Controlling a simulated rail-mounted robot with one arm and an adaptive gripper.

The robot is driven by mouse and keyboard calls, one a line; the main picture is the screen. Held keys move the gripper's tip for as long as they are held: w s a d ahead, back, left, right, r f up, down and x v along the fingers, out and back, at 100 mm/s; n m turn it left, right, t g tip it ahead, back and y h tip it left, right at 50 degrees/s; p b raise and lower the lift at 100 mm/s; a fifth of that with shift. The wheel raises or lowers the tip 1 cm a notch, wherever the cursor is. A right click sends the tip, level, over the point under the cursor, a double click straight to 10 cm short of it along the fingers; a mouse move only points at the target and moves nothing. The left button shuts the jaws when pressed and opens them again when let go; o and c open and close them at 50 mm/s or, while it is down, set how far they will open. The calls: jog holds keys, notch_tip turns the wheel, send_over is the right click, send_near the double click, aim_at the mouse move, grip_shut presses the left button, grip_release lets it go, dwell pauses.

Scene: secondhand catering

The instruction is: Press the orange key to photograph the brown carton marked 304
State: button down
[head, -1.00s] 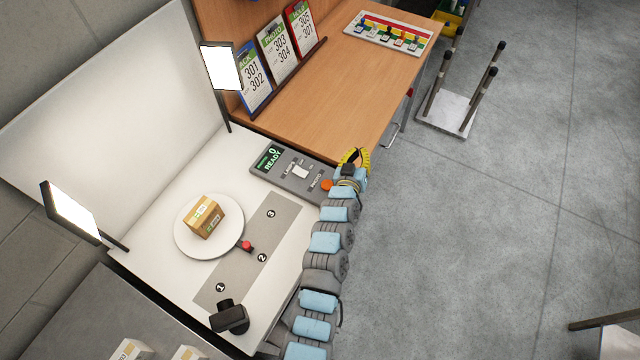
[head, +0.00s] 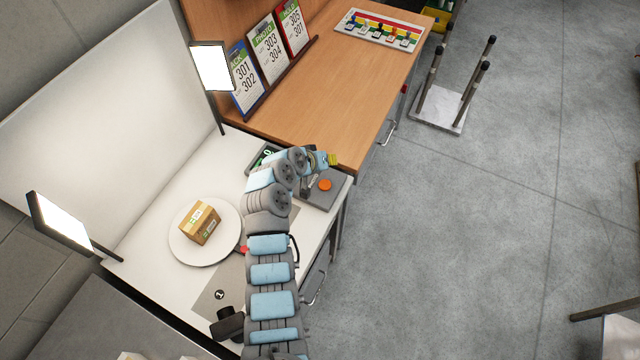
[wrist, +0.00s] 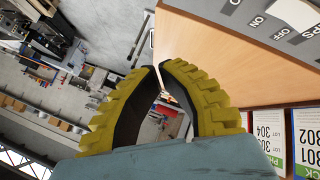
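The brown carton (head: 200,222) sits on the round white turntable (head: 182,250); its label is too small to read. The orange key (head: 325,185) is on the right part of the grey control panel (head: 318,200). My arm hides the middle of the panel and much of its display. My gripper (head: 333,159) is above the panel's far right edge, beyond the orange key and apart from it. In the wrist view, its yellow fingers (wrist: 158,67) come together at the tips with nothing held. The panel's ON/OFF lettering shows at upper right there; the orange key does not.
A black camera (head: 228,323) stands at the table's front left. Two lit lamps (head: 212,68) (head: 62,228) flank the white backdrop. Lot cards (head: 268,52) lean on the wooden desk (head: 350,90). A red button (head: 244,249) is beside the turntable.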

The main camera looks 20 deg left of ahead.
aim_at(328, 184)
jog(key=shift+s, duration=0.15)
dwell(0.4)
jog(key=shift+f+b, duration=2.7)
jog(key=shift+f, duration=1.65)
jog(key=shift+f, duration=0.1)
jog(key=shift+f+b, duration=0.35)
jog(key=shift+b, duration=0.1)
jog(key=shift+f+b, duration=0.45)
jog(key=shift+r, duration=0.15)
jog(key=shift+r+p, duration=0.45)
jog(key=shift+r, duration=0.3)
jog(key=shift+r, duration=0.1)
